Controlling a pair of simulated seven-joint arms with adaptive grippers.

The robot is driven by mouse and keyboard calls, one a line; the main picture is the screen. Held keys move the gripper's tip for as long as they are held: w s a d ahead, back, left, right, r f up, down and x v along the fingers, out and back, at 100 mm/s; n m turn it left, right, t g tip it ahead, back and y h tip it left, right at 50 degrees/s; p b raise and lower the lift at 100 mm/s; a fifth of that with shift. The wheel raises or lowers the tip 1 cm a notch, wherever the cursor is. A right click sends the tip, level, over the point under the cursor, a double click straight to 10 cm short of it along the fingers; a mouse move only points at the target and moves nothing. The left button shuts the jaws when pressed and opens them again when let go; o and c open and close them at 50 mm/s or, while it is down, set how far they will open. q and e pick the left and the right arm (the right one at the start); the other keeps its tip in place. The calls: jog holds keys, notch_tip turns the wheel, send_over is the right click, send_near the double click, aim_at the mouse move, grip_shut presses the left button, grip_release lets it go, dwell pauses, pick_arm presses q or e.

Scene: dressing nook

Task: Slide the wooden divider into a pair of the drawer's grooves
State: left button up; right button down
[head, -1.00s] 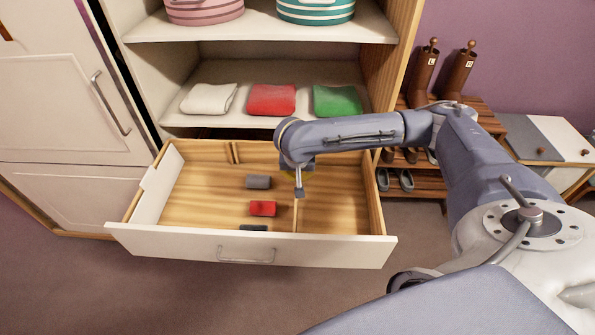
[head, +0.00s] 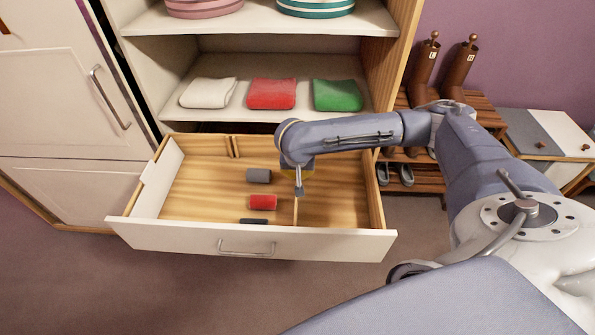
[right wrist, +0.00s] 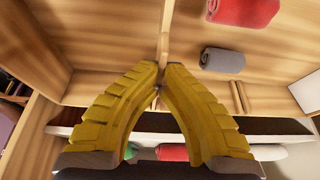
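The drawer (head: 205,236) stands open below the shelves. The wooden divider (head: 296,213) is a thin upright board inside it, right of the rolled cloths, seen nearly edge-on. My right gripper (head: 299,190) points down over it. In the right wrist view the yellow fingertips (right wrist: 167,68) close on the divider (right wrist: 166,30) from both sides. A pair of strips forming a groove (head: 234,148) is on the drawer's back wall, left of the divider; strips also show in the wrist view (right wrist: 240,96). I cannot tell whether the divider's ends sit in grooves. My left gripper is not in view.
A grey roll (head: 258,176), a red roll (head: 262,202) and a dark roll (head: 254,221) lie left of the divider. The drawer's right part looks empty. Folded cloths (head: 272,94) lie on the shelf above. A shoe rack (head: 425,178) stands at right.

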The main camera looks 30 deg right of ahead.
jog(key=shift+f, duration=0.15)
dwell(0.5)
jog(key=c, duration=1.5)
grip_release()
jog(key=v, duration=1.2)
jog(key=shift+d, duration=0.1)
